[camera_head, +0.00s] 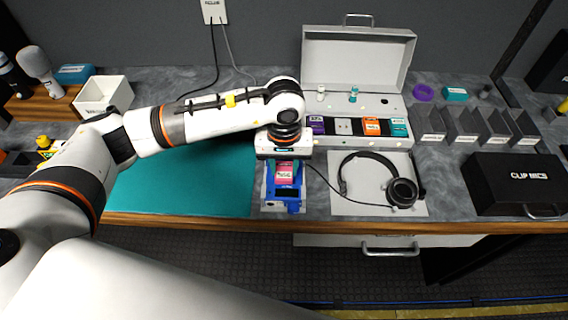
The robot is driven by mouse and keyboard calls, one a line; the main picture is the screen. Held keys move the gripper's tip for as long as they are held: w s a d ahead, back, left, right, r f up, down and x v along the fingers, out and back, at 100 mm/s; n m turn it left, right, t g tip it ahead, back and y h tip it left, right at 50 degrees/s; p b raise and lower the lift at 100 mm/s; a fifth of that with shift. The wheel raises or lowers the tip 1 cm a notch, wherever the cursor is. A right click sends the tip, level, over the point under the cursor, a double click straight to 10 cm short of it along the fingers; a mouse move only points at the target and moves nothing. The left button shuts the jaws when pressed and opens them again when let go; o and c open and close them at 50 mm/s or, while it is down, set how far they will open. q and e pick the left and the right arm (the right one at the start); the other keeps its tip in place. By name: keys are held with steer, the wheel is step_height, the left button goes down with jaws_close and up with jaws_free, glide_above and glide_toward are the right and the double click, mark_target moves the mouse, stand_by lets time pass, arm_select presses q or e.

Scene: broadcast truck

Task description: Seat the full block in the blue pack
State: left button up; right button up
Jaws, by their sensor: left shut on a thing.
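A blue pack (281,206) sits on a light base near the front edge of the worktop, right of the teal mat. My left gripper (285,171) points down directly over it, shut on a pink-red block (285,174) with a white label. The block is upright at the pack's top opening. The gripper body hides its upper part, and I cannot tell how deep it sits or whether it touches the pack's floor. My right gripper is not in view.
An open silver case (356,128) behind holds several coloured blocks. Headphones (398,188) lie on a white mat to the right, with their cable running close to the pack. A black CLIP MICS case (512,184) stands far right. The teal mat (185,185) is bare.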

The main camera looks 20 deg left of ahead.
arm_select(q)
steer(key=shift+b, duration=0.5)
stand_by(0.7)
steer(key=shift+b, duration=0.45)
steer(key=shift+f+b, duration=0.8)
steer(key=shift+b, duration=0.2)
steer(key=o, duration=0.9)
steer(key=shift+r, duration=0.1)
